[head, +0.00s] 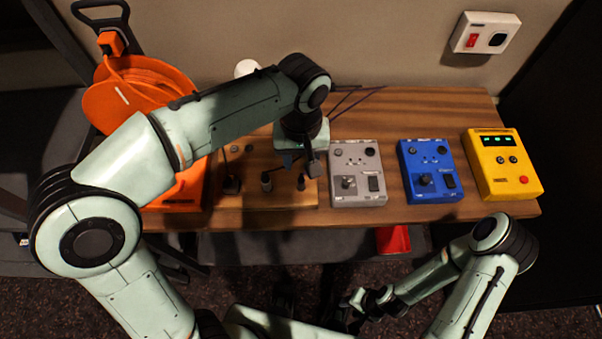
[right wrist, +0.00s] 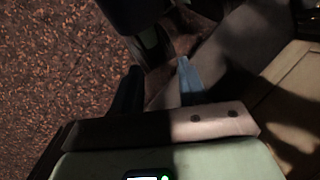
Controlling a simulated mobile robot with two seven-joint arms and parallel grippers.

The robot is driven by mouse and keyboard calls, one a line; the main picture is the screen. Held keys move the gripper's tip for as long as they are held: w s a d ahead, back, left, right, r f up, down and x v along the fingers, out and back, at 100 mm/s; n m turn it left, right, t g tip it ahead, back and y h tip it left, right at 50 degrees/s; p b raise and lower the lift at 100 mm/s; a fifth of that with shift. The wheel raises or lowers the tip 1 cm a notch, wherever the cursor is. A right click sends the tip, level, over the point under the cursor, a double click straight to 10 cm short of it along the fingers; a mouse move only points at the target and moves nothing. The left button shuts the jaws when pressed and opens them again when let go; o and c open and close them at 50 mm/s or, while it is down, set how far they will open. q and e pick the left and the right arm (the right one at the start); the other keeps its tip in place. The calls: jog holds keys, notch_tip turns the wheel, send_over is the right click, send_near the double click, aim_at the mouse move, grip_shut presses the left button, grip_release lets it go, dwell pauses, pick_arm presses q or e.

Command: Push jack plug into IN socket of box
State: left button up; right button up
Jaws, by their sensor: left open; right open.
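My left gripper (head: 302,172) points down over the wooden board on the desk, left of the grey box (head: 344,198). It is open; its fingertips are partly hidden by the wrist. Small dark upright pieces (head: 266,182) stand on the board beside it; I cannot tell which is the jack plug. The grey box, a blue box (head: 417,197) and a yellow box (head: 515,181) stand in a row; their labels, including IN, are too small to read. My right gripper (head: 358,309) is open and empty below the desk's front edge. Its fingers show in the right wrist view (right wrist: 158,88).
An orange cable reel (head: 110,105) stands at the desk's left end. Thin dark cables (head: 350,98) lie behind the grey box. A wall plate (head: 486,34) is at the upper right. A red container (head: 393,240) is below the front edge.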

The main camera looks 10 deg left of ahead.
aim_at(301, 178)
pick_arm(q)
jog(key=shift+s, duration=0.2)
jog(key=shift+w+f+b, duration=0.1)
jog(key=shift+f+b, duration=0.3)
jog(key=shift+f, duration=0.1)
notch_tip(301, 178, down, 4)
jog(key=b, duration=0.4)
jog(key=shift+f, duration=0.25)
notch_tip(301, 178, down, 3)
jog(key=shift+r+b, duration=0.1)
jog(key=shift+b, duration=0.75)
jog(key=shift+f, duration=0.35)
